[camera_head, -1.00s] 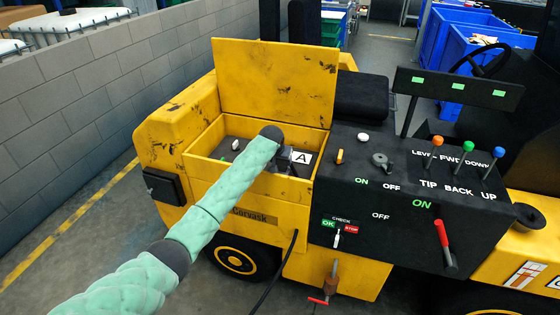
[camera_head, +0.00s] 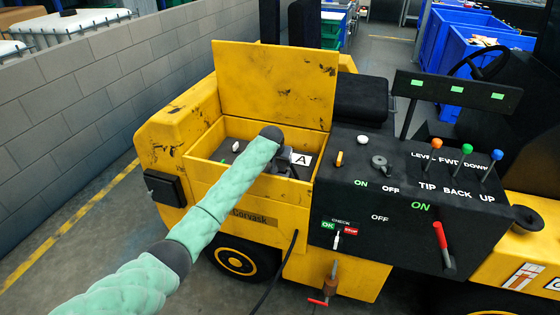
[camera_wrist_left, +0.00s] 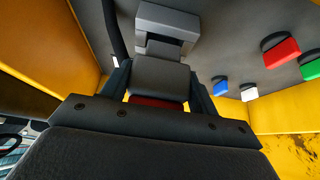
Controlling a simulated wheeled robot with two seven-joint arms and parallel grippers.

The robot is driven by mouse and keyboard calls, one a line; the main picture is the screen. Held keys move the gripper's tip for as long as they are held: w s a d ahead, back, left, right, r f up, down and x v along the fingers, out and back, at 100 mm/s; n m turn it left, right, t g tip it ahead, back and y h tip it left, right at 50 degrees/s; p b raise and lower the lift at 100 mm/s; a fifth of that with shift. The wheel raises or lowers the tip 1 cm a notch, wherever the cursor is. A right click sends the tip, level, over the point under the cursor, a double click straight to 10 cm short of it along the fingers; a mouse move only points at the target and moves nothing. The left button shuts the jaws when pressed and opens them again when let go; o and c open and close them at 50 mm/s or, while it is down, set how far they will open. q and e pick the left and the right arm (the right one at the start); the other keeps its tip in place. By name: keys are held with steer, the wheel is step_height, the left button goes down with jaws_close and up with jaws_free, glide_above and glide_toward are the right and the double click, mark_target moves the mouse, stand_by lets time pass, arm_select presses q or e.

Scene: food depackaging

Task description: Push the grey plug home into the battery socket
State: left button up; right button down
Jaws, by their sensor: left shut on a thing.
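The grey plug (camera_wrist_left: 160,78) is between the two dark fingers of my left gripper (camera_wrist_left: 160,85) in the left wrist view. The gripper is shut on it. Beyond the plug is the lighter grey battery socket (camera_wrist_left: 168,20), roughly in line with it. A narrower grey part shows between plug and socket; I cannot tell how deep the plug sits. In the head view my left gripper (camera_head: 287,158) reaches into the yellow battery box (camera_head: 235,190), beside a white label marked A (camera_head: 301,159). The arm hides most of the plug there. My right gripper is not in view.
The box's yellow lid (camera_head: 272,80) stands open behind the gripper. Blue (camera_wrist_left: 220,88), white (camera_wrist_left: 249,92) and red (camera_wrist_left: 281,52) caps are to the right in the wrist view. A black console (camera_head: 400,210) with levers stands right of the box. A dark cable (camera_wrist_left: 115,30) runs left of the socket.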

mark_target(279, 165)
arm_select(q)
steer(key=shift+r+p, duration=0.1)
steer(key=shift+p, duration=0.75)
stand_by(1.2)
steer(key=shift+f+b, duration=0.45)
steer(key=shift+f, duration=1.1)
stand_by(0.5)
steer(key=o, duration=1.2)
steer(key=shift+o, duration=1.3)
steer(key=shift+f, duration=0.1)
steer(key=shift+s, duration=0.1)
